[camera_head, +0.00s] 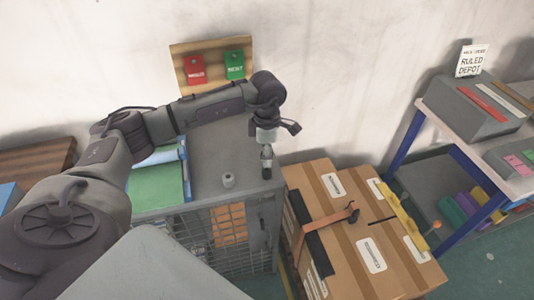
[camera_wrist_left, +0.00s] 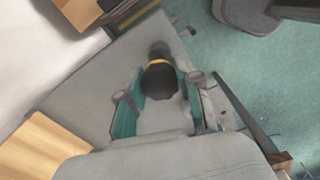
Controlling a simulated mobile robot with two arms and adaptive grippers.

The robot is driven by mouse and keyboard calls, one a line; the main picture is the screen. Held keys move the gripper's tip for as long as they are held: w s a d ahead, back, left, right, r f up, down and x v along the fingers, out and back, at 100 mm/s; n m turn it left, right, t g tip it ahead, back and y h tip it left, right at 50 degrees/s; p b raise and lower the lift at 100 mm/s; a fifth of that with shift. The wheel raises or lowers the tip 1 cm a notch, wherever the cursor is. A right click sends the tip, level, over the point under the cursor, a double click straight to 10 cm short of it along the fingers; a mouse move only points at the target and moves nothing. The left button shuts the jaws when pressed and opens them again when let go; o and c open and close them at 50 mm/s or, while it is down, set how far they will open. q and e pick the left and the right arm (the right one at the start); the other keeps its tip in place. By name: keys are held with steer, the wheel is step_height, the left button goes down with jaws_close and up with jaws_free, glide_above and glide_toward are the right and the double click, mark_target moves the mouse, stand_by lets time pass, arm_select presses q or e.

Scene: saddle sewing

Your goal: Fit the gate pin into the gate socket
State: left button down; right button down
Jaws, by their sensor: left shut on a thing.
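My left gripper (camera_head: 267,153) points down above the right part of the grey cage top. It is shut on a dark pin-like piece, whose dark lower end (camera_head: 267,172) shows under the fingers. In the left wrist view the piece (camera_wrist_left: 160,82), dark with a yellow band, sits between the teal finger pads of the left gripper (camera_wrist_left: 160,100). I take it as the gate pin. A short grey round fitting (camera_head: 228,180) stands on the cage top, left of the gripper and apart from it. It may be the gate socket; I cannot be sure. My right gripper is not in view.
A board with red and green tags (camera_head: 212,62) is on the wall behind. A shelf (camera_head: 480,165) stands far right.

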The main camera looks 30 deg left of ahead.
arm_select(q)
steer(key=shift+f+b, duration=0.75)
steer(key=shift+f, duration=0.25)
steer(key=c, duration=0.7)
jaws_free()
steer(key=shift+r, duration=0.1)
step_height(320, 180, up, 12)
steer(key=shift+f, duration=0.1)
